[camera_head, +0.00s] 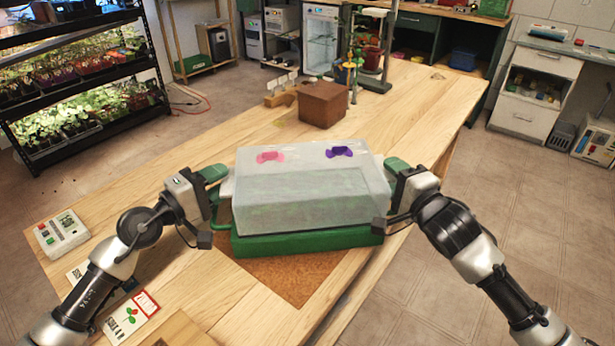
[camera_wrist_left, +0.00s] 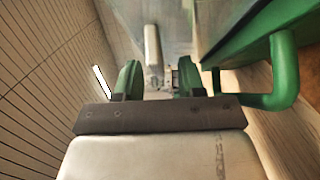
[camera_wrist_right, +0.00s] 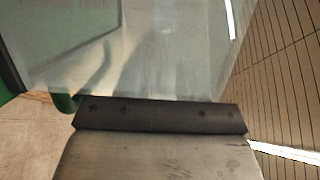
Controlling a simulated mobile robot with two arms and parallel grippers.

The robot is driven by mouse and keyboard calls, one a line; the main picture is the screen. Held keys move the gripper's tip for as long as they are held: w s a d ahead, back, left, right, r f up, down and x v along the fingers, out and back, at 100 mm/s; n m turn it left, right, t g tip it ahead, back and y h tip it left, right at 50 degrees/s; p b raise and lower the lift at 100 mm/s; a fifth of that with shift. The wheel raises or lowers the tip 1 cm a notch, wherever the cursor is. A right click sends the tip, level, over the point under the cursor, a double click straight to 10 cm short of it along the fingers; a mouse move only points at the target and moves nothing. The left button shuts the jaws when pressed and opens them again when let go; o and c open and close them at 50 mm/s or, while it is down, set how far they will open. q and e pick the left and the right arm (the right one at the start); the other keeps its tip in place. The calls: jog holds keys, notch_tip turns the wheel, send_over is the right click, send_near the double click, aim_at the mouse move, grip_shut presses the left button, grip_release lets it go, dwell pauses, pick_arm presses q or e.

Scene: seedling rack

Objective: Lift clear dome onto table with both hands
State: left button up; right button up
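The clear dome (camera_head: 300,190), a translucent box-shaped cover, sits upright on a green tray (camera_head: 300,242) on the table. My left gripper (camera_head: 220,188) is at the dome's left end. In the left wrist view its green fingers (camera_wrist_left: 158,80) are spread, with a pale tab (camera_wrist_left: 152,45) showing between and beyond them; contact is unclear. The tray's green handle (camera_wrist_left: 285,70) is beside them. My right gripper (camera_head: 391,176) is at the dome's right end. In the right wrist view the dome wall (camera_wrist_right: 150,50) fills the upper middle and the fingers cannot be made out.
The wooden table (camera_head: 440,100) has free room behind and right of the dome. A brown box (camera_head: 323,104) and a stand (camera_head: 372,50) are at the back. A brown mat (camera_head: 290,275) lies under the tray. A meter (camera_head: 62,234) and cards (camera_head: 130,312) lie at the left front.

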pick_arm(q)
jog(key=shift+w+d, duration=0.1)
jog(key=shift+d, duration=0.05)
pick_arm(e)
jog(key=shift+w, duration=0.15)
pick_arm(q)
grip_shut()
pick_arm(e)
grip_shut()
